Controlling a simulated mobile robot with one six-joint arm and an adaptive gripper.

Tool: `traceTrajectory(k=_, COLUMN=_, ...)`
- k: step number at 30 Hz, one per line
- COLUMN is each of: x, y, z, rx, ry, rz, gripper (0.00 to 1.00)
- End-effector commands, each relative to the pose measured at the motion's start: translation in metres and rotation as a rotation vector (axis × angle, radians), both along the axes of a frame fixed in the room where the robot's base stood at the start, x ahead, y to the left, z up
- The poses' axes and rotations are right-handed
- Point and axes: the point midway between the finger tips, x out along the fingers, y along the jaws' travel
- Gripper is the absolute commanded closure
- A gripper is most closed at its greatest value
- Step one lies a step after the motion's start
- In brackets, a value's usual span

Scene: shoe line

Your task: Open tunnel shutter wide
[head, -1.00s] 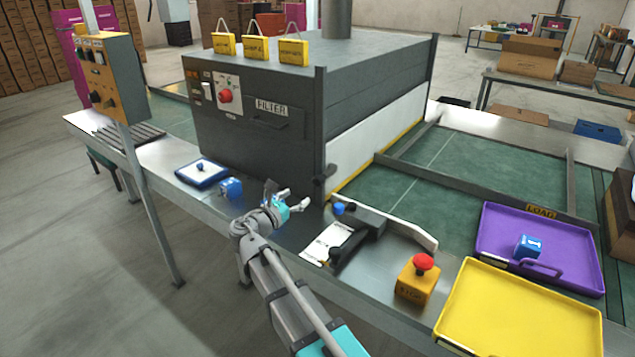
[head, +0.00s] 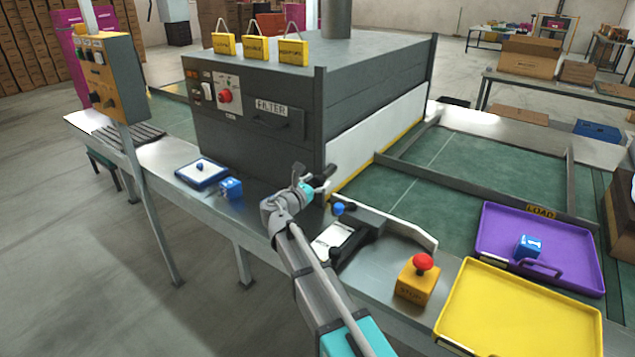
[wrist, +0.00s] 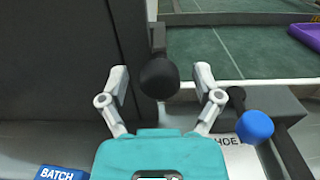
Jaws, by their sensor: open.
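The tunnel (head: 250,115) is a large dark grey box on the line, with a pale shutter panel (head: 385,135) along its right side. A black ball knob (wrist: 158,78) on a short dark bar stands by the tunnel's near corner. My gripper (wrist: 160,72) is open, with one finger on each side of the knob in the wrist view. Whether the fingers touch it cannot be told. In the head view my gripper (head: 314,186) is at the tunnel's near corner and partly covers the knob.
A blue-knobbed lever fixture (head: 345,225) stands close to the right of my gripper. A red stop button on a yellow box (head: 417,278), a yellow tray (head: 520,315) and a purple tray (head: 570,250) lie further right. A blue block (head: 231,188) sits to the left.

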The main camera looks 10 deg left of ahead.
Motion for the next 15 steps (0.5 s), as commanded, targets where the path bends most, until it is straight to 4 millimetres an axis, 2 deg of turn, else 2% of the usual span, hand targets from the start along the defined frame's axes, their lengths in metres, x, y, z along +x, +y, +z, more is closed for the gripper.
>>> traceTrajectory(k=5, x=-0.0002, y=0.0001, z=0.0, rx=0.0, ry=0.0, rz=0.0, gripper=0.17)
traceTrajectory(k=15, x=-0.0003, y=0.0003, z=0.0, rx=0.0, ry=0.0, rz=0.0, gripper=0.81)
